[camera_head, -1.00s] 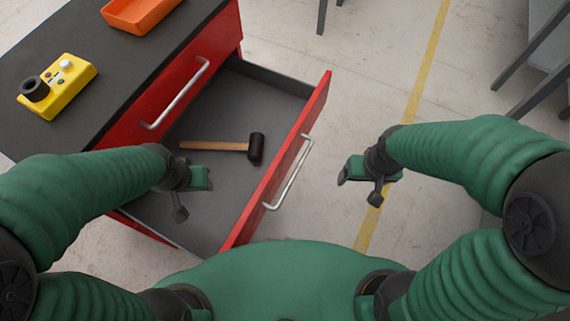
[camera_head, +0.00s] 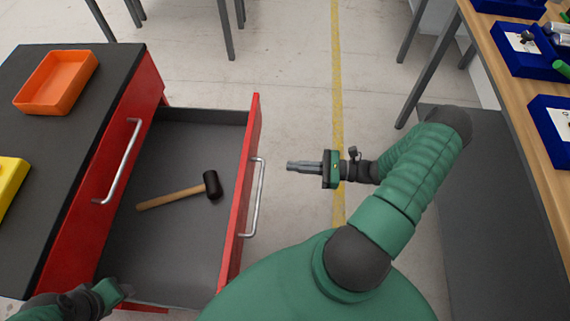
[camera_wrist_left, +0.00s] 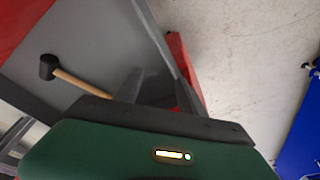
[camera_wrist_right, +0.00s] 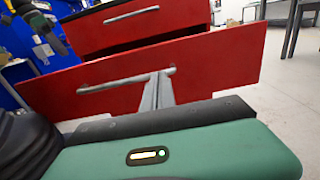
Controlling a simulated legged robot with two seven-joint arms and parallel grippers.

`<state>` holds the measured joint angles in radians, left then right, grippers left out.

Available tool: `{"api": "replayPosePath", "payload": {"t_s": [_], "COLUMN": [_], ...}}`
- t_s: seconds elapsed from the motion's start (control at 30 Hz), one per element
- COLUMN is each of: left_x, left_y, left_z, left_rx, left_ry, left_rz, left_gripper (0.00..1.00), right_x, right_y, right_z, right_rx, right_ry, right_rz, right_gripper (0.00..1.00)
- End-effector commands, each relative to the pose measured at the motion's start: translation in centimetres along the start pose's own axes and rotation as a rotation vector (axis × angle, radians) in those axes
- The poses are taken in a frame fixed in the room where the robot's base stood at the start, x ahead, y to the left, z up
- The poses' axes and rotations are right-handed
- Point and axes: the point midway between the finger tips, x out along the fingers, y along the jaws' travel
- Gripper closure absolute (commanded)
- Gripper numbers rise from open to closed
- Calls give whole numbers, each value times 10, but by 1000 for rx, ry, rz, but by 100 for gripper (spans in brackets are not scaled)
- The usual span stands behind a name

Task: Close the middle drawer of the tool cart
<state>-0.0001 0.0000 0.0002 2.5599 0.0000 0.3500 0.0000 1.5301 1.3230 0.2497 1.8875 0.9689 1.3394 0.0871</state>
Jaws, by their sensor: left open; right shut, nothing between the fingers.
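The tool cart (camera_head: 120,80) stands at the left with its red middle drawer (camera_head: 238,200) pulled out. The drawer's silver handle (camera_head: 258,195) is on its outer face and also shows in the right wrist view (camera_wrist_right: 110,84). A mallet (camera_head: 180,195) with a wooden handle and black head lies inside the drawer. My right gripper (camera_head: 290,166) is shut and empty, to the right of the drawer front, apart from the handle and pointing at it. My left gripper (camera_head: 125,290) is at the drawer's near end; its fingers (camera_wrist_left: 155,90) stand apart in the left wrist view, with nothing between them.
An orange tray (camera_head: 57,85) and a yellow device (camera_head: 8,185) are on the cart top. A wooden workbench (camera_head: 520,95) with blue bins (camera_head: 515,50) stands at the right. The floor between drawer and bench is clear apart from my arm.

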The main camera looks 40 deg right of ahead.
Motion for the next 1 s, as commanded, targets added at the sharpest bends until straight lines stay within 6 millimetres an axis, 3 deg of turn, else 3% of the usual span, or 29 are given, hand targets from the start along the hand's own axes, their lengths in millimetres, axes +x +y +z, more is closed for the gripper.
{"api": "replayPosePath", "payload": {"t_s": [0.3,0.5,1.0], "left_x": [6,10,10], "left_y": [0,0,0], "left_z": [1,2,2], "left_rx": [0,0,0], "left_ry": [0,0,0], "left_rz": [0,0,0], "left_gripper": [53,53,53], "right_x": [71,103,112], "right_y": [2,2,2], "right_z": [-1,-1,0], "right_rx": [0,0,-1], "right_ry": [0,1,3], "right_rz": [6,6,4], "right_gripper": [100,100,100]}}
